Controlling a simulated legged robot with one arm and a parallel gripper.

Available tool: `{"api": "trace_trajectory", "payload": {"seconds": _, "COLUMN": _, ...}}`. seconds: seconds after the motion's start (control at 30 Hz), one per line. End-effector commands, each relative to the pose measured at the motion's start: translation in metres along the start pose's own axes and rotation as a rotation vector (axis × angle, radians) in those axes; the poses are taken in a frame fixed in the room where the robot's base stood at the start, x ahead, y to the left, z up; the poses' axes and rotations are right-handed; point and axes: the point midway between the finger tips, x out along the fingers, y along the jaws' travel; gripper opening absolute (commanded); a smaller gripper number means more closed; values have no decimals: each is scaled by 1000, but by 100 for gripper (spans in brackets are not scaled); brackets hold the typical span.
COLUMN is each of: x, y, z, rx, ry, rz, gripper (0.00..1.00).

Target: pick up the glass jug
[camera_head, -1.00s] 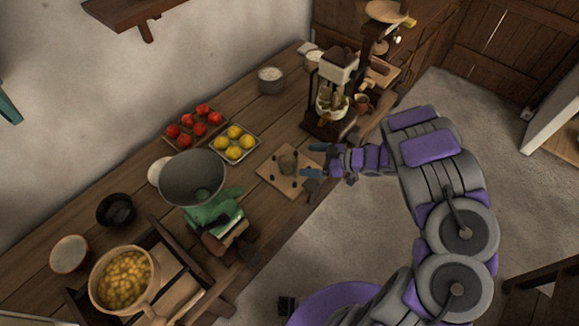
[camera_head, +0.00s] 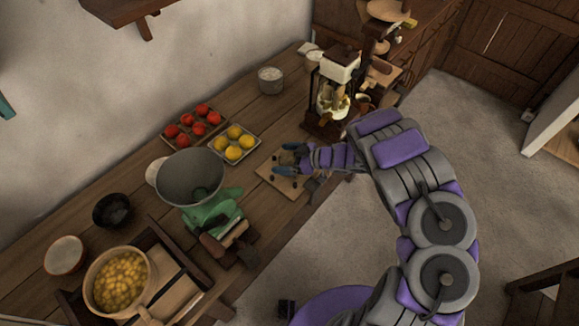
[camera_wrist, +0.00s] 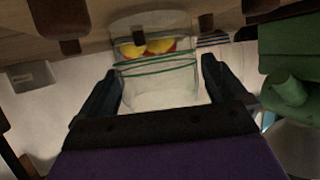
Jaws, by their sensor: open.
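The glass jug (camera_wrist: 157,85) is clear with green bands and stands between the fingers of my gripper (camera_wrist: 161,66) in the wrist view. Yellow and red show through its glass. In the head view, my gripper (camera_head: 283,159) is over the small wooden board (camera_head: 266,174) on the counter, its two fingers apart around the jug's place. The jug is mostly hidden there by the fingers. The gripper is open. I cannot tell whether either finger touches the glass.
Trays of red fruit (camera_head: 188,128) and lemons (camera_head: 234,145) lie behind the board. A green scale with a grey bowl (camera_head: 190,176) stands to the left. A coffee-maker-like device (camera_head: 335,90) stands to the right. A grey pot (camera_head: 270,79) is farther back.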

Motion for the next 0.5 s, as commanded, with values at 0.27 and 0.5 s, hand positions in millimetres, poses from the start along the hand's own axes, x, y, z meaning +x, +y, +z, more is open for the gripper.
{"api": "trace_trajectory", "payload": {"seconds": 0.27, "x": -1, "y": 0, "z": 0, "rx": 0, "ry": -1, "rz": 0, "gripper": 82}}
{"api": "trace_trajectory", "payload": {"seconds": 0.5, "x": -1, "y": 0, "z": 0, "rx": 0, "ry": -1, "rz": 0, "gripper": 59}}
